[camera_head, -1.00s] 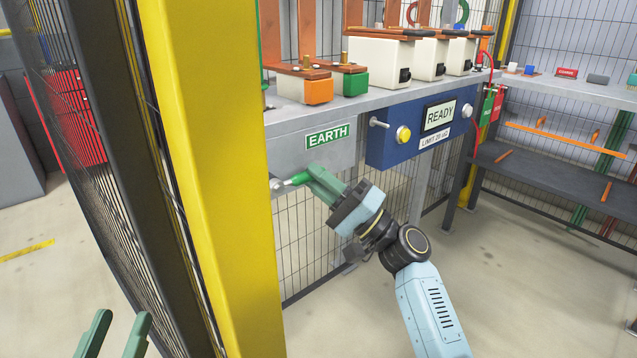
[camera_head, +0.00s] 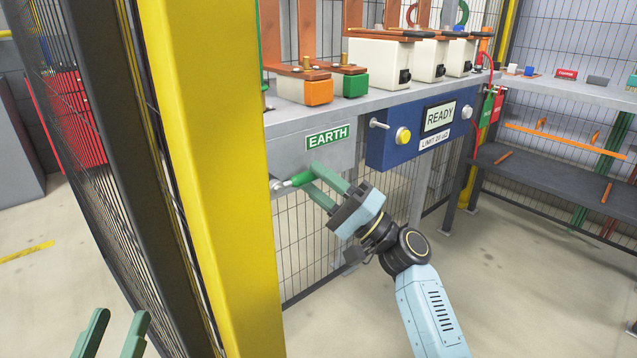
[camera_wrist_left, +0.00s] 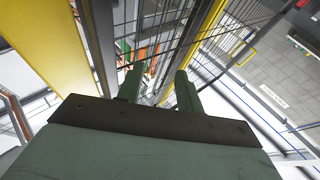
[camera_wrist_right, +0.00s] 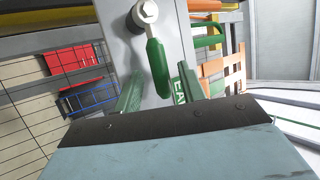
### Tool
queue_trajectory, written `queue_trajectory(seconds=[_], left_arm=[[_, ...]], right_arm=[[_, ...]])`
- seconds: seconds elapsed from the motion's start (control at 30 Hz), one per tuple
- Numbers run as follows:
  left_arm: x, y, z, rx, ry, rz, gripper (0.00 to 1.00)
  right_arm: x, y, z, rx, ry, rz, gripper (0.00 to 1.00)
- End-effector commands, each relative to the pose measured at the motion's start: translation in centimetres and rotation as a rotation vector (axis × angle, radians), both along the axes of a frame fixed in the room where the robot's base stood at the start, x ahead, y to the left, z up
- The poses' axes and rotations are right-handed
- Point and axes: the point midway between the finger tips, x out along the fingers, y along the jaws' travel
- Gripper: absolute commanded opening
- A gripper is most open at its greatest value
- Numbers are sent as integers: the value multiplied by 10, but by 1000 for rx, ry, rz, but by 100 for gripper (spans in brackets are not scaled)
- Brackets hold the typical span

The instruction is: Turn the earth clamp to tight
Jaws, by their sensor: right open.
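The earth clamp has a green handle (camera_head: 302,179) on a silver bolt (camera_head: 278,185), on the grey panel below the EARTH label (camera_head: 328,137). In the right wrist view the handle (camera_wrist_right: 157,68) hangs down and slightly right from the bolt (camera_wrist_right: 147,12). My right gripper (camera_head: 311,178) is open, with its green fingers on either side of the handle's free end. The handle shows between the fingers in the right wrist view, with gaps beside it. My left gripper (camera_head: 117,318) is open and empty at the lower left, away from the clamp.
A yellow post (camera_head: 200,150) and mesh fence stand just left of the clamp. A blue box (camera_head: 415,135) with a READY display and yellow button is to the right. The bench edge (camera_head: 350,109) with cells and copper bars lies above.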

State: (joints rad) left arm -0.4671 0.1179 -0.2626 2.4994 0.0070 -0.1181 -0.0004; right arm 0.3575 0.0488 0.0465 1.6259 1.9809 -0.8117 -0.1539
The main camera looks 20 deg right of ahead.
Motion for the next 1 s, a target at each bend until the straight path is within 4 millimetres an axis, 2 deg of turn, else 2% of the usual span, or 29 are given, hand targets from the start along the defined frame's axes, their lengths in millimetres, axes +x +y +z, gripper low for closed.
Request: queue_trajectory(seconds=[0.17,0.6,0.8,1.0], left_arm=[[1,0,-2,6,20,0,36],[5,3,-22,42,135,10,36],[6,3,-28,50,162,11,36],[6,3,-29,51,165,11,36]], right_arm=[[-11,-13,-11,0,4,-3,41],[-62,-73,-59,0,4,-1,41],[-73,-85,-69,1,2,0,41],[-74,-87,-70,0,2,0,41]])
